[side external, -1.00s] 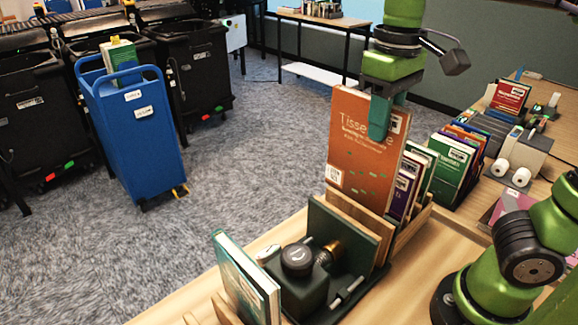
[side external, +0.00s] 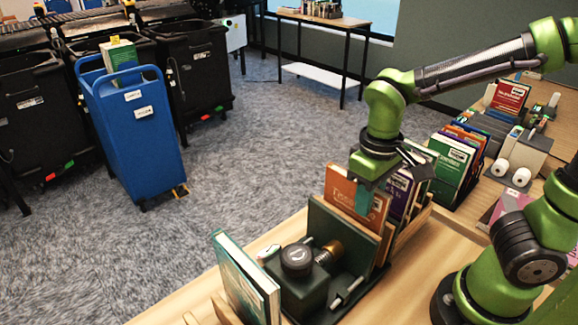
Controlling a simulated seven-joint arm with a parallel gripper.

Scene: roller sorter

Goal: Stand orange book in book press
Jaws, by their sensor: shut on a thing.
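The orange book (side external: 342,192) stands upright, its lower part hidden behind a dark green plate and wooden boards. My gripper (side external: 364,201) is shut on the book's upper right part, from above. The book press (side external: 332,232) has a dark green upright plate, a brass screw (side external: 329,252) and a dark green body with a black knob (side external: 297,258). The book is behind the press plate, low down among the boards. I cannot tell whether its bottom edge touches the base.
Purple and green books (side external: 402,190) stand just behind the orange book in a wooden rack (side external: 412,224). A teal-green book (side external: 243,275) stands at the front left. A blue cart (side external: 135,140) and black bins (side external: 195,65) are on the carpet at left.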

